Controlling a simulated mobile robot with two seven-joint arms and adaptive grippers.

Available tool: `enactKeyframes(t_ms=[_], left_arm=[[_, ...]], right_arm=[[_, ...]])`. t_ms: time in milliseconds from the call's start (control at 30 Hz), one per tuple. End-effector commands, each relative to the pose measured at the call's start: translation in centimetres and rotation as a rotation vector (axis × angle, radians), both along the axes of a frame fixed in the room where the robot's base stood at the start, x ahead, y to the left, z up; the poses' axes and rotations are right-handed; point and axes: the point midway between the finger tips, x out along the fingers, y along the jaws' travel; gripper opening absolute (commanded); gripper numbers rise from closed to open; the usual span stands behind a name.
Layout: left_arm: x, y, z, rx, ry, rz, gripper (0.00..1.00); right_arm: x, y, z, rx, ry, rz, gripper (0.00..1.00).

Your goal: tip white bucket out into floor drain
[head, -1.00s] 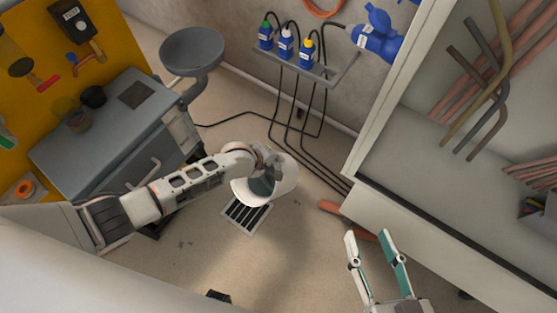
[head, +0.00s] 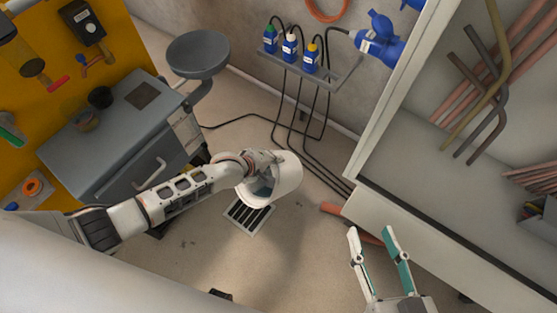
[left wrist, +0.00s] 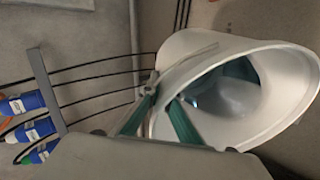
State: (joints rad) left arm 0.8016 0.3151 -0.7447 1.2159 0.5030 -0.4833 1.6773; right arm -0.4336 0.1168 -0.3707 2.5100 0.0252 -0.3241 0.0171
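The white bucket (head: 288,181) hangs tilted in the head view, its mouth toward the lower left. Its wide mouth and pale inner wall also show in the left wrist view (left wrist: 285,60). My left gripper (head: 264,163) is shut on the bucket near its rim; teal fingers show at the rim in the wrist view (left wrist: 165,112). The floor drain (head: 240,218), a dark slotted grate in a light frame, shows just below and left of the bucket. What the bucket holds cannot be made out. My right gripper (head: 378,238) is open and empty at the lower right.
A grey cabinet (head: 105,150) stands left of the drain, with a round grey basin (head: 198,54) behind it. A wall rack (head: 310,72) holds small bottles, with black hoses hanging to the floor. A pale shelf unit (head: 400,215) fills the right; an orange-red pipe (head: 335,209) lies beside it.

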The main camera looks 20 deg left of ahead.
Motion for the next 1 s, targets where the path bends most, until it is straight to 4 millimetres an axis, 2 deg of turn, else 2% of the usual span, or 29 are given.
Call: enactKeyframes(t_ms=[33, 433, 1000], left_arm=[[0.3, 0.0, 0.9, -0.013, -0.022, 0.000, 0.00], [-0.6, 0.7, 2.3, -0.082, -0.105, 0.001, 0.00], [-1.3, 1.2, 2.5, -0.109, -0.134, 0.001, 0.00]], right_arm=[[0.2, 0.0, 0.4, 0.002, -0.007, -0.003, 0.40], [0.2, 0.0, 0.3, 0.004, -0.004, -0.007, 0.40], [-0.2, 0.0, -0.4, -0.004, 0.006, 0.007, 0.40]])
